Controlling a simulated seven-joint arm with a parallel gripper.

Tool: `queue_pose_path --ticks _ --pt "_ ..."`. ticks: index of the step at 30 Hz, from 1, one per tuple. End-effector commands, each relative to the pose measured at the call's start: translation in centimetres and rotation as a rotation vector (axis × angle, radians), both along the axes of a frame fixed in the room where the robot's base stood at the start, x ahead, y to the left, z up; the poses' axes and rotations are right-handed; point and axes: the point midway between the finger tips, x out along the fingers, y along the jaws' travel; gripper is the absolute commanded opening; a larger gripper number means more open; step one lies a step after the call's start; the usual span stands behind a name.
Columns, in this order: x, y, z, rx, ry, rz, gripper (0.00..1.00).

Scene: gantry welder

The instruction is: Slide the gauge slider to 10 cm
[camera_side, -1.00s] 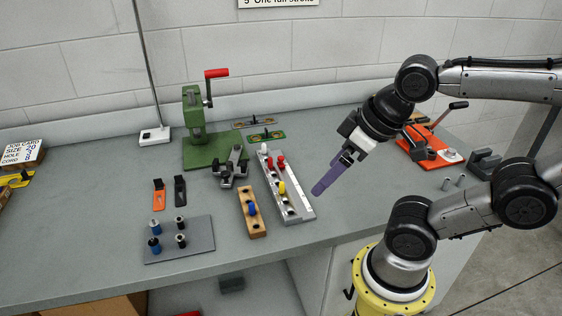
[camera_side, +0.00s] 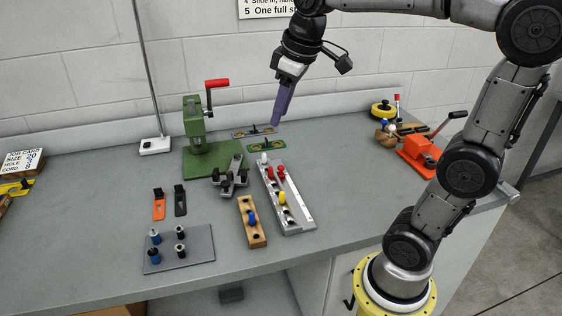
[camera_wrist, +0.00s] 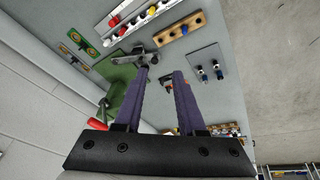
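A long grey block (camera_side: 304,214) with a pale strip along its right edge lies mid-bench, with white, red and yellow knobs in it. No slider or scale marks can be made out, so I cannot tell which thing is the gauge. The block shows at the top of the wrist view (camera_wrist: 112,41). My gripper (camera_side: 276,123) is above the back of the bench, behind the block and apart from it, its purple fingers pointing down. In the wrist view my gripper (camera_wrist: 162,72) has its two fingers apart with nothing held between them.
A green press (camera_side: 197,128) with a red handle stands left of my gripper, with a grey clamp (camera_side: 231,176) in front. A wooden block (camera_side: 252,230) and a grey pin plate (camera_side: 199,242) lie nearer. An orange lever tool (camera_side: 421,150) is at right. The right-middle bench is clear.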

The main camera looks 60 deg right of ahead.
Motion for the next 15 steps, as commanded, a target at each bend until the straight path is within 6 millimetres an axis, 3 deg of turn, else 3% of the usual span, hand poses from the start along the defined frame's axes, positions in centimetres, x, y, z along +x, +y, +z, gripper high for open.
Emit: queue_pose_path --ticks 3,9,15 --pt "3.7 -3.4 -1.0 0.005 0.067 -0.036 0.39" --pt "8.4 -9.7 -4.5 0.031 0.169 -0.109 0.39" --pt "10.3 -15.2 -9.4 0.073 0.254 -0.199 0.39"
